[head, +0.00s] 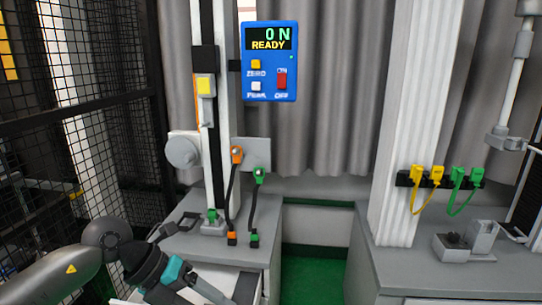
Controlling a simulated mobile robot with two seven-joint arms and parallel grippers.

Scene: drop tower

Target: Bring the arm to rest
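My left arm (140,262) comes in from the lower left and bends at a dark joint. Past a teal band it runs down to the right and out of the bottom edge in front of the grey bench. My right arm and gripper are not in view.
The drop tower column (218,120) stands on the left bench (250,258), with orange and green plugs on cables. A blue readout (269,60) shows "0 N READY". A right bench (440,275) carries a white post (405,120). Black mesh (110,70) borders the left.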

